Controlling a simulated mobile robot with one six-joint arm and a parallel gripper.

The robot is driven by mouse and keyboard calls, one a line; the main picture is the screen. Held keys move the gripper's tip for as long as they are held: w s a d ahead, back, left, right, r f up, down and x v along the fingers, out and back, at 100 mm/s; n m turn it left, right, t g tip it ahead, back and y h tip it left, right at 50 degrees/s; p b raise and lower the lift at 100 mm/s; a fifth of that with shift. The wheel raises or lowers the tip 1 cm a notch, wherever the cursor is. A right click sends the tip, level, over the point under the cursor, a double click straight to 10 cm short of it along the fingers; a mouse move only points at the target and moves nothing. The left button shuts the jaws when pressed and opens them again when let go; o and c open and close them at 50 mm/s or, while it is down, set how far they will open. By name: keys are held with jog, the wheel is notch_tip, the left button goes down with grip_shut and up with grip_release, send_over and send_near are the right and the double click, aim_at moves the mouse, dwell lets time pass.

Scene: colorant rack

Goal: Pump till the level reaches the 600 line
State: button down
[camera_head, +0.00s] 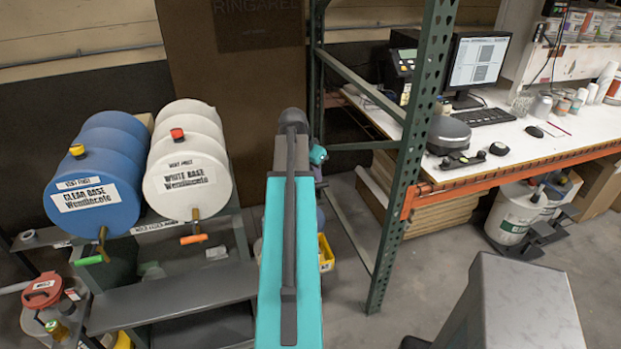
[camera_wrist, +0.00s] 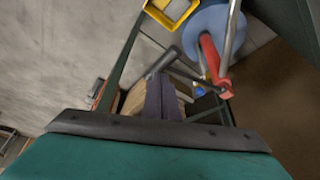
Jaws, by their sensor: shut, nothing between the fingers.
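In the wrist view my gripper (camera_wrist: 166,82) is shut and empty, its dark fingers together. A red handle-like part (camera_wrist: 210,57) with metal rods lies up and right of the fingers, in front of a round blue container (camera_wrist: 207,27). The fingers appear apart from the red part in the picture, but the depth is hard to tell. In the head view my teal arm covers the gripper and most of this area. No level and no 600 line can be made out in either view.
A blue drum (camera_head: 98,165) and a white drum (camera_head: 188,185) lie on a rack at left. A yellow bin (camera_head: 326,252) shows beside my arm. A green rack post (camera_head: 408,150) and a white workbench (camera_head: 520,150) stand at right. Some grey floor is clear.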

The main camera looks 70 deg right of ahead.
jog(key=shift+f+b, duration=3.1)
jog(key=shift+f, duration=2.7)
jog(key=shift+r+p, duration=3.35)
jog(key=shift+r, duration=2.5)
notch_tip(320, 180, up, 6)
jog(key=p, duration=0.3)
